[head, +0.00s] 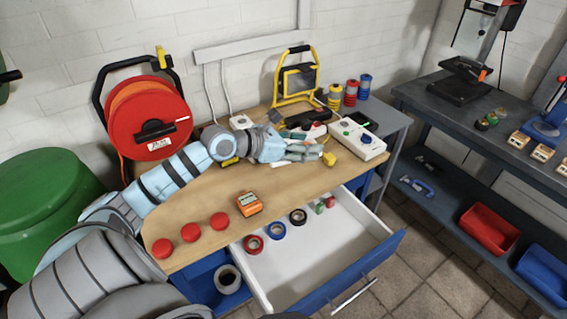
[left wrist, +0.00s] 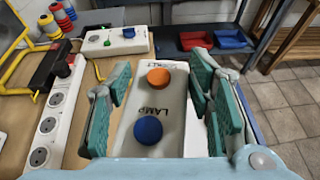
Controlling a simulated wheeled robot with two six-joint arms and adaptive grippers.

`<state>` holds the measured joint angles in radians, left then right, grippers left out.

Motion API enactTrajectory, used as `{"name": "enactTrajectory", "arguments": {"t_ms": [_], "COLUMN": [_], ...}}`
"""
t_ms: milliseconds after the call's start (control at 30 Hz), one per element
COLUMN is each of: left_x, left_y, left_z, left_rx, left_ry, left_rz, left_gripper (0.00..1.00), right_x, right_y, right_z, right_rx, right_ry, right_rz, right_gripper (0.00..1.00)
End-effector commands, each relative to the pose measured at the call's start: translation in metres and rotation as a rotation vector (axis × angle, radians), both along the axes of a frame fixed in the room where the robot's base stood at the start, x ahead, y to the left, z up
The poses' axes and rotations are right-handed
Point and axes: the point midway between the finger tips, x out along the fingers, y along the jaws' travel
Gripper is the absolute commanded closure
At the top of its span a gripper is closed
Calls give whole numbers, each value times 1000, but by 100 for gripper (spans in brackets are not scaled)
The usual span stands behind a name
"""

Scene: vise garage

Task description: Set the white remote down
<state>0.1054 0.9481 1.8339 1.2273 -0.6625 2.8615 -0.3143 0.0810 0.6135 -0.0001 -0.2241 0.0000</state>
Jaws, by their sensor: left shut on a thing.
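The white remote (left wrist: 157,118), marked LAMP, has an orange button and a blue button and lies between the fingers of my left gripper (left wrist: 157,95) in the left wrist view. The fingers are shut on its two long sides. In the head view my left gripper (head: 300,151) is over the back right part of the wooden workbench (head: 200,195), and its fingers mostly hide the remote. I cannot tell whether the remote touches the bench top. My right gripper is not in view.
A white box with buttons (head: 358,142) and a yellow work lamp (head: 296,80) stand near the gripper. A socket strip (left wrist: 45,135) runs beside the remote. An orange device (head: 249,204) and red discs (head: 190,232) lie nearer the front. The drawer (head: 320,265) is open.

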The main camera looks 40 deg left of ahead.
Motion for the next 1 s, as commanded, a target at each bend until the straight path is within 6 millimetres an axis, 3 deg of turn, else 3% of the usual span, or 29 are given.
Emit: {"name": "enactTrajectory", "arguments": {"t_ms": [33, 100, 267, 367, 600, 700, 867, 1000], "left_x": [13, 27, 43, 45, 45, 45, 46, 46], "left_y": [19, 43, 71, 75, 75, 75, 74, 75], "left_z": [23, 28, 24, 2, -98, -128, -148, -177], "left_rx": [-4, 1, 9, 12, 10, 13, 12, 14], "left_ry": [-4, -5, -7, -5, -4, -6, -8, -9], "left_rz": [66, 149, 254, 270, 269, 269, 268, 268], "left_gripper": [93, 93, 93, 93, 93, 93, 93, 93], "right_x": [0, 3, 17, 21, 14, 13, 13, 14], "right_y": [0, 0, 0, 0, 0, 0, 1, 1], "right_z": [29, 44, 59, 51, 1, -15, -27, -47], "right_rx": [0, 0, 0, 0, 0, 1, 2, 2], "right_ry": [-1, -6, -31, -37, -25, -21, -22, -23], "right_rz": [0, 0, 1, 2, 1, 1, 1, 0], "right_gripper": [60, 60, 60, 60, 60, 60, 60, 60]}}
